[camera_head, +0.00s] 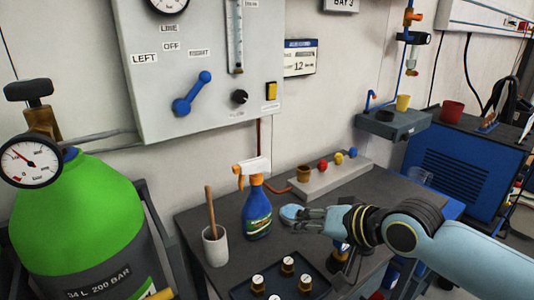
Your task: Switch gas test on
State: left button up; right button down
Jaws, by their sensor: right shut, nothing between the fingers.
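The grey gas panel (215,55) hangs on the wall at the upper middle. A small yellow-orange rocker switch (271,91) sits at its right edge, with a label below that is too small to read surely. I cannot tell which way the switch is set. A blue lever (192,93) tilts up to the right under the LEFT, OFF and RIGHT labels. A black knob (239,97) sits between lever and switch. My right gripper (290,214) is shut and empty over the dark bench, well below the switch. My left gripper is out of view.
A blue spray bottle (257,212) and a pale cup with a wooden-handled tool (215,246) stand left of my right gripper. A light block (335,175) with coloured knobs lies behind it. A green gas cylinder (85,220) fills the left. Space before the panel is clear.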

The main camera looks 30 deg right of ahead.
jog(key=w+d+r+m+t, duration=0.4)
jog(key=w+d+r+m, duration=0.1)
jog(key=r, duration=0.4)
jog(key=w+d+r+m+t+p, duration=0.1)
jog(key=w+d+r+m+t, duration=0.3)
jog(key=r, duration=0.6)
jog(key=shift+w+d+m+h, duration=0.4)
jog(key=shift+w+d+m, duration=0.3)
jog(key=shift+w+d, duration=0.35)
jog(key=shift+w, duration=0.1)
jog(key=b, duration=0.8)
send_near(274, 85)
jog(key=w, duration=0.6)
jog(key=shift+w+a+r, duration=0.1)
jog(key=shift+a+r, duration=0.1)
jog(key=shift+a, duration=0.1)
jog(key=shift+w+r, duration=0.15)
jog(key=shift+w, duration=0.4)
